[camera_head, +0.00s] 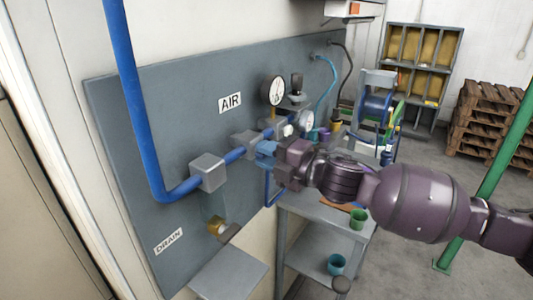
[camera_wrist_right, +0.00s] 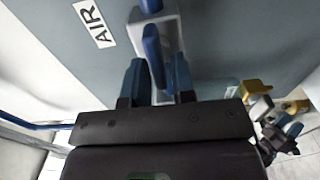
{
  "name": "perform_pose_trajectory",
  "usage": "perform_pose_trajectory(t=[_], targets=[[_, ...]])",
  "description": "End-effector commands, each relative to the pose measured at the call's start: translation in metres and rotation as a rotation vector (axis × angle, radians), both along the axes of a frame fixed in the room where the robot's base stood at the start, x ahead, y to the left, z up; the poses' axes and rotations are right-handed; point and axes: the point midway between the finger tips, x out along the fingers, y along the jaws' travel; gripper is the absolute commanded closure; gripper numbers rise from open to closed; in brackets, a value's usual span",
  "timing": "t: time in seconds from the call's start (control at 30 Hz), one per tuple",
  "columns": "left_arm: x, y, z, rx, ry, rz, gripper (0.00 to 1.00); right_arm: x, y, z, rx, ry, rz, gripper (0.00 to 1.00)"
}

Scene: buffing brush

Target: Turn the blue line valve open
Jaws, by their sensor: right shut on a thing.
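The blue line (camera_head: 180,190) runs down the wall panel, bends, and rises right through grey blocks. The valve's grey body (camera_head: 243,142) sits on this line right of the AIR label; it also shows in the wrist view (camera_wrist_right: 172,30). Its blue handle (camera_wrist_right: 152,52) stands between the two blue fingers of my right gripper (camera_head: 265,152) in the wrist view (camera_wrist_right: 157,78). My right gripper is shut on the handle, coming from the right. The fingers and wrist hide most of the handle in the head view. My left gripper is not in view.
A drain fitting (camera_head: 218,228) sticks out below the line. A grey cart (camera_head: 318,262) with cups stands below my right arm. A green post (camera_head: 505,150) is at right; open floor lies between.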

Motion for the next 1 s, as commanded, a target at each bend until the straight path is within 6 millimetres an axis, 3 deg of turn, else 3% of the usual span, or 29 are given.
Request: perform_pose_trajectory(t=[0.47, 0.5, 0.57, 1.0], targets=[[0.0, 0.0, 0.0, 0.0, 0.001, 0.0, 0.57, 0.0, 0.0, -0.001, -0.008, -0.01, 0.0, 1.0], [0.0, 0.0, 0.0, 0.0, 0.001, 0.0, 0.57, 0.0, 0.0, -0.001, -0.008, -0.01, 0.0, 0.72], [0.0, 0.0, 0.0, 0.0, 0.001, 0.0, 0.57, 0.0, 0.0, -0.001, -0.007, -0.009, 0.0, 0.63], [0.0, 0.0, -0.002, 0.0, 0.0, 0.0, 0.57, -0.006, -0.01, -0.002, -0.007, -0.009, -0.001, 0.63]])
